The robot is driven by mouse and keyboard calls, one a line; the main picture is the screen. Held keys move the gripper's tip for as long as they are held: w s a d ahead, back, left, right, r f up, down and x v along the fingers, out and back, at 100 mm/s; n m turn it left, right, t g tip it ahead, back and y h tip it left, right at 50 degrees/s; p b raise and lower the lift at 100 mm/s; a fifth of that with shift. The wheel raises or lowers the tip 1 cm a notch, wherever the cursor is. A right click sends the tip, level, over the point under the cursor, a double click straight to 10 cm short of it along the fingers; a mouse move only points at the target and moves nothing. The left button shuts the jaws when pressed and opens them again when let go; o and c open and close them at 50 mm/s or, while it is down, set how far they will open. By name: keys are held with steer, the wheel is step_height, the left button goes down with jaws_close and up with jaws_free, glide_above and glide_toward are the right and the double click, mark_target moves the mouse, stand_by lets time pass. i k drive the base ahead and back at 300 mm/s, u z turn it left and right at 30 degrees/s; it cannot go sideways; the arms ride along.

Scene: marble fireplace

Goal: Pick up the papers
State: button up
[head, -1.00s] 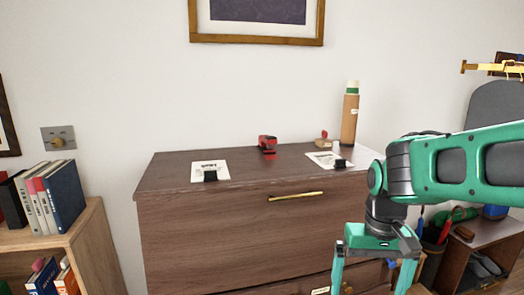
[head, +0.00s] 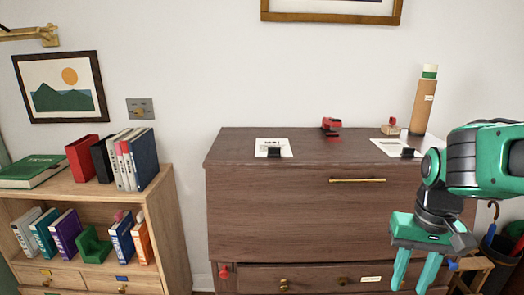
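White papers (head: 266,144) with a black clip at their front edge lie on the left part of the dark wooden cabinet top (head: 232,150). More white papers (head: 388,146), also with a black clip, lie at the right of the same top, partly hidden behind my arm. My gripper (head: 414,278) hangs at the lower right, in front of the cabinet and below its top. Its two green fingers point down, apart from each other, with nothing seen between them. It is well away from the left papers.
A red stapler (head: 331,126), a wooden stamp (head: 390,127) and a tall brown tube (head: 422,106) stand on the cabinet top. A bookshelf (head: 160,187) with books is at the left. A slightly open drawer (head: 312,278) is low on the cabinet.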

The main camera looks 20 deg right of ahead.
mark_target(264, 147)
steer(key=u, duration=2)
steer(key=k, duration=1.65)
steer(key=z, duration=1.3)
steer(key=i, duration=1)
